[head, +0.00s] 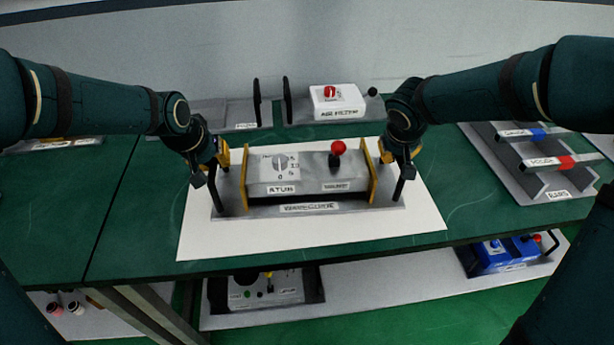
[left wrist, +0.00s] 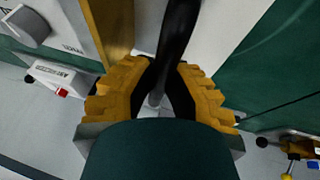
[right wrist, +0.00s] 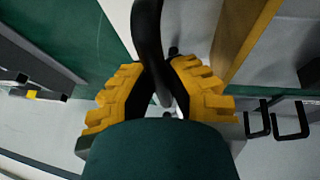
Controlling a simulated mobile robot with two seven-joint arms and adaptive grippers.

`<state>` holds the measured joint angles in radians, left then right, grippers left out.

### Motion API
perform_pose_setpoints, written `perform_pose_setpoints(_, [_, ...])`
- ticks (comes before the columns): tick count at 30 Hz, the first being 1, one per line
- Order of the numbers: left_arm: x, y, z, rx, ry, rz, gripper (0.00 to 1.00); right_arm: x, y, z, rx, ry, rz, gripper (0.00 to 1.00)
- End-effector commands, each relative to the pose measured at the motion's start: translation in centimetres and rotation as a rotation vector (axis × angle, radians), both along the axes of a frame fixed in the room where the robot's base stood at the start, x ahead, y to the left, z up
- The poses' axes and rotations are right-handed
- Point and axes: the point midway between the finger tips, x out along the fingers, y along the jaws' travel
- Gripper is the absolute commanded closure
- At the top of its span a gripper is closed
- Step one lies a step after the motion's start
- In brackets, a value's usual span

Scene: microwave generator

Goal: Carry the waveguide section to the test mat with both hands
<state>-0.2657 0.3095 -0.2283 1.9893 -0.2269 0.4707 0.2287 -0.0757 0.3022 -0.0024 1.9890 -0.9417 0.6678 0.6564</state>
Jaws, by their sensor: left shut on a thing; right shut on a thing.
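The waveguide section (head: 308,180) is a grey box with yellow end flanges, a dial, a red knob and a black handle at each end. It sits at the middle of the white test mat (head: 320,241), on or just above a grey labelled base; I cannot tell if it touches. My left gripper (head: 216,168) is shut on the left handle, a black bar between its yellow fingers in the left wrist view (left wrist: 177,40). My right gripper (head: 397,163) is shut on the right handle, which also shows in the right wrist view (right wrist: 147,35).
Behind the mat stands a white air filter box (head: 337,103) with a red knob. A grey rack with blue and red bars (head: 545,162) is at the right. The green table (head: 150,215) is clear left of the mat. A lower shelf holds a blue unit (head: 500,254).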

Motion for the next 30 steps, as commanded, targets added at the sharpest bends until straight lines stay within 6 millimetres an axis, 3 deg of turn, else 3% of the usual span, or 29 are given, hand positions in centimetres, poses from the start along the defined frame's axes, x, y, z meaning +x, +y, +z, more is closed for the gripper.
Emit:
perform_pose_setpoints(13, [0.1, 0.0, 0.8, -0.001, -0.003, 0.0, 1.0, 0.1, 0.0, 0.8, 0.001, -0.003, 0.001, 1.0])
perform_pose_setpoints(30, [0.1, 0.0, 4.9, -0.001, -0.004, 0.0, 1.0, 0.1, 0.0, 4.8, 0.0, -0.003, 0.001, 1.0])
